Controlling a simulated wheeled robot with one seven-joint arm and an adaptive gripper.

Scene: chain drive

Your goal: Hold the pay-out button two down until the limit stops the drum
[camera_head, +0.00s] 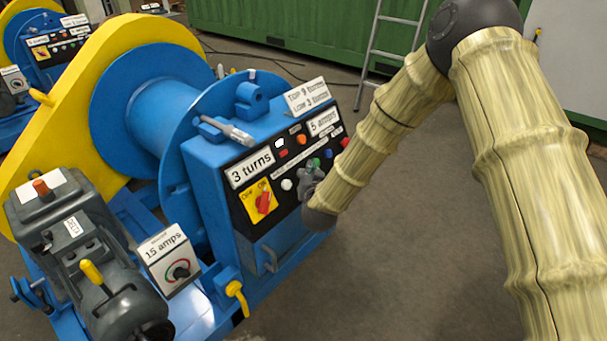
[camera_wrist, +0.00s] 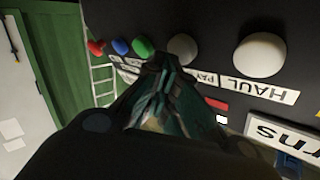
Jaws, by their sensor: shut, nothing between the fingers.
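The winch's black control panel (camera_head: 238,199) carries a row of round buttons. A white button (camera_head: 287,185) shows left of my gripper (camera_head: 309,176). In the wrist view, a large white button (camera_wrist: 261,55) has a label reading HAUL. A grey button (camera_wrist: 183,48) stands beside it, near a label starting PAY (camera_wrist: 208,77), partly hidden. My gripper (camera_wrist: 163,66) is shut and empty, its tips at the panel just beside the grey button and near the green one (camera_wrist: 143,47). I cannot tell whether they touch or press a button. The blue drum (camera_head: 150,110) stands behind, with a "3 turns" display (camera_head: 250,169).
A sign (camera_head: 306,95) reads top 9, low 3. A red switch (camera_head: 264,202) sits on a yellow plate. A "5 amps" display (camera_head: 323,122) and small lamps are above the buttons. A ladder (camera_head: 388,45) leans at the back. Floor right of the panel is clear.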

